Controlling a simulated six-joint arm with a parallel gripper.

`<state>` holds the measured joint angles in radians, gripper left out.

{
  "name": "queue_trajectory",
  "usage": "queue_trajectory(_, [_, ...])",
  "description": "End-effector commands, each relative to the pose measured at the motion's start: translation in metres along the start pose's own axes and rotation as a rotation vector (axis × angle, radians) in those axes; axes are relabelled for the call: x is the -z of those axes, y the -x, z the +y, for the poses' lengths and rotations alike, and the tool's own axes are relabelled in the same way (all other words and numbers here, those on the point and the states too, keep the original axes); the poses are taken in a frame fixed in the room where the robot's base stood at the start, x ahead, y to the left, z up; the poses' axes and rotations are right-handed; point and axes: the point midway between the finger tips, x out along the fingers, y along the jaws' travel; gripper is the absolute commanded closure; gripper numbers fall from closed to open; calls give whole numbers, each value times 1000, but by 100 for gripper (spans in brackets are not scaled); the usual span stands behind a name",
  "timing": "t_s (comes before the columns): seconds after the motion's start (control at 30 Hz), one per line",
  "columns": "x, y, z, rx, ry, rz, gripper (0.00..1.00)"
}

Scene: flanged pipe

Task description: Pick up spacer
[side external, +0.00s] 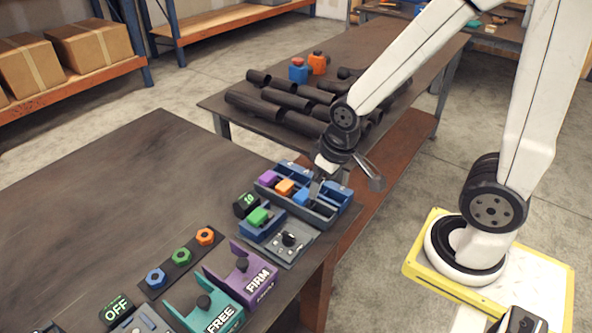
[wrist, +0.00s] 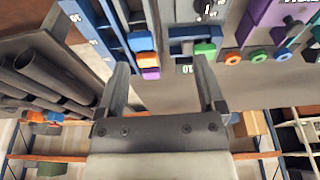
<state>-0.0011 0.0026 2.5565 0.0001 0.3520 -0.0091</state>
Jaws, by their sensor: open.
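Three small blocks that look like spacers sit in a blue-and-grey tray (side external: 322,217) at the table's right end: purple (side external: 268,178), orange (side external: 285,187) and blue (side external: 302,197). A green block (side external: 258,216) sits in a separate blue holder (side external: 263,232). My gripper (side external: 317,185) is over the tray near the blue block. In the wrist view my gripper (wrist: 163,75) is open and empty.
A black display reading 10 (side external: 245,204) and a grey control panel (side external: 282,247) stand close to the tray. Purple FIRM (side external: 240,268) and teal FREE (side external: 207,300) fixtures stand nearer the front. Dark pipes (side external: 290,105) lie on the table behind. The table's left part is clear.

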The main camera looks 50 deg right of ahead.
Motion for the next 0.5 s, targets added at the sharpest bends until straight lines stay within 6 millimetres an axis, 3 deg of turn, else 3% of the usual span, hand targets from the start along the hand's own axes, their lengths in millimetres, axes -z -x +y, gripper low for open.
queue_trajectory(0.27, [17, -5, -8, 8, 188, -29, 12])
queue_trajectory(0.5, [47, -16, -24, 34, 548, -77, 12])
